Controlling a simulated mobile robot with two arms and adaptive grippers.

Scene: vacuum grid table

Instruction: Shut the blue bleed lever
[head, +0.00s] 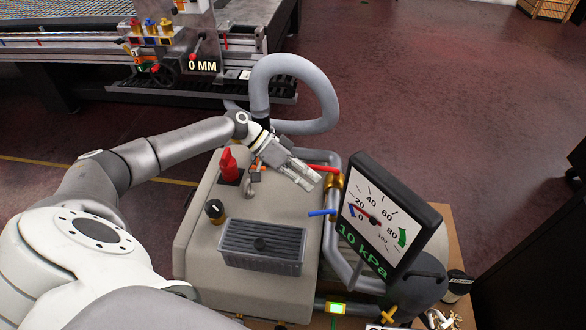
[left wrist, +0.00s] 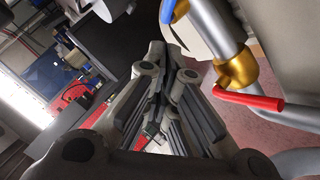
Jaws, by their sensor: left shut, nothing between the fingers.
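The blue bleed lever (head: 322,213) sticks out leftward from the grey pipe beside the gauge in the head view. It lies roughly crosswise to the pipe. My left gripper (head: 308,178) is shut and empty, above the pump housing and up from the blue lever, close to the red lever (head: 323,169). In the left wrist view my left gripper (left wrist: 175,78) has its fingers together, with the red lever (left wrist: 248,99) and its brass valve (left wrist: 237,68) to the right. I cannot tell whether the blue parts at that view's top are the lever. My right gripper is out of view.
The dial gauge (head: 385,215) reads 10 kPa and stands right of the levers. A thick grey hose (head: 325,85) loops behind my gripper.

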